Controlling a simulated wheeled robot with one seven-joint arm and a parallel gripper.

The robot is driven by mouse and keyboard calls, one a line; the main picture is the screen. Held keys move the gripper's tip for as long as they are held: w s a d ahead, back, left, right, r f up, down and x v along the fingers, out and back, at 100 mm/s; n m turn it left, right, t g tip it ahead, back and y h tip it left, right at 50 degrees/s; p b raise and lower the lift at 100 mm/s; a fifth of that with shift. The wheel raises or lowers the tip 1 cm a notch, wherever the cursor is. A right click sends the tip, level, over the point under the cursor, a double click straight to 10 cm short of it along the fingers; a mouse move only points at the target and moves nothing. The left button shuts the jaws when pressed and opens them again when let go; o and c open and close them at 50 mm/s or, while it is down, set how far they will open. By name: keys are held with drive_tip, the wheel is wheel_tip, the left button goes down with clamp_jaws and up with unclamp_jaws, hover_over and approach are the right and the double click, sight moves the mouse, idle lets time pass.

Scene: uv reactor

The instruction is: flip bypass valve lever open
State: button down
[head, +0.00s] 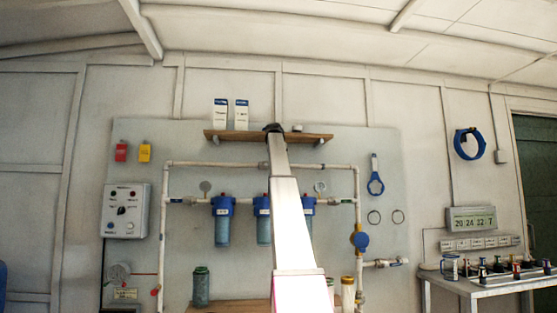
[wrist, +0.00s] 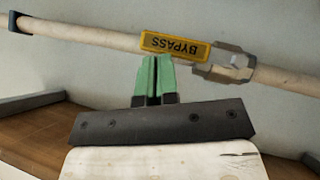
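The bypass pipe (head: 225,164) runs across the wall board below the shelf; its middle is hidden behind my arm in the head view. In the wrist view the pipe (wrist: 90,38) crosses the top, with a metal fitting (wrist: 228,64) on it. A yellow bar marked BYPASS (wrist: 174,46), its text upside down, lies along the pipe beside the fitting; I cannot tell whether it is the lever or a label. My gripper (wrist: 153,76) has green fingertips close together, just below the yellow bar in the picture; contact is unclear. Nothing shows between the fingertips.
The wooden shelf (head: 225,135) is close to my gripper, with two white boxes (head: 220,113) on it. Blue filter housings (head: 223,220) hang below the pipe. A control box (head: 125,211) is at left, and a bench (head: 490,287) with small items at right.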

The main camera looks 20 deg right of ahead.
drive_tip(key=shift+s+f, duration=0.15)
drive_tip(key=v, duration=1)
drive_tip(key=shift+a+r, duration=0.2)
drive_tip(key=shift+r, duration=0.2)
drive_tip(key=shift+s, duration=0.1)
